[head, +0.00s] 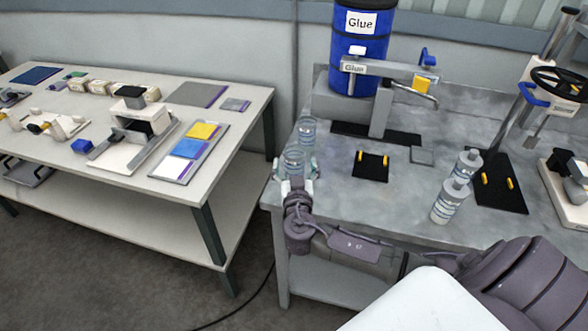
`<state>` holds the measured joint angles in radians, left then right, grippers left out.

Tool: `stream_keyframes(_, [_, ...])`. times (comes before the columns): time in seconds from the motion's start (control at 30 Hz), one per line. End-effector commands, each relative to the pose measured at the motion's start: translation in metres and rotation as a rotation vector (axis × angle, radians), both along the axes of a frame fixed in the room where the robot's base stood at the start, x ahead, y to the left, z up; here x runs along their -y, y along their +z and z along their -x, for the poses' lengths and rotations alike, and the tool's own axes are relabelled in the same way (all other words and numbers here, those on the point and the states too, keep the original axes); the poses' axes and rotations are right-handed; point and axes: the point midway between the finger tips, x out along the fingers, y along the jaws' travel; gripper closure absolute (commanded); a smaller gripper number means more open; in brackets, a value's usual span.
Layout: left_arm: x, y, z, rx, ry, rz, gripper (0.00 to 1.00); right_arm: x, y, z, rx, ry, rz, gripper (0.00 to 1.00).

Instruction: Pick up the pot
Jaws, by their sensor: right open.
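Two clear, round pots stand at the left end of the grey bench: a rear pot (306,128) and a near pot (293,157), close together. I cannot tell which one the task means. My right gripper (297,170) reaches in from the bench's front edge. Its fingers are open, one on each side of the near pot, whose lower part is partly hidden by the gripper. I cannot tell whether the fingers touch it. My left gripper is not in view.
On the grey bench (340,215) stand a blue glue drum (358,60) with a tap stand (378,115), a black pad (370,166) with yellow pegs, and two clear bottles (468,165) (450,203). A lever press (500,140) stands at right. A cluttered white table (225,160) is across a gap at left.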

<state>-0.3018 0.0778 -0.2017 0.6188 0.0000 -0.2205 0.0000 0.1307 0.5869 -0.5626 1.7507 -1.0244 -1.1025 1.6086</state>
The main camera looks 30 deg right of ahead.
Motion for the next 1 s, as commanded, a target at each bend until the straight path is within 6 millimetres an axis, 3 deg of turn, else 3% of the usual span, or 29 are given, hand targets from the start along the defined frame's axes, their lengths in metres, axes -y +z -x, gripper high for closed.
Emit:
stream_keyframes(0.27, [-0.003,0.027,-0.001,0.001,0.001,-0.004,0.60,0.019,0.005,-0.028,-0.001,-0.002,0.006,0.13])
stream_keyframes(0.4, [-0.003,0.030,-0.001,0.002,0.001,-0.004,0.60,0.026,0.001,-0.041,-0.002,0.000,0.002,0.13])
stream_keyframes(0.7, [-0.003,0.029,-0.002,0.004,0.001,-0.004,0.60,0.028,-0.002,-0.044,-0.003,0.001,0.001,0.15])
stream_keyframes(1.0, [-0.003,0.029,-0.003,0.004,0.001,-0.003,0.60,0.028,-0.002,-0.044,-0.003,0.001,0.001,0.65])
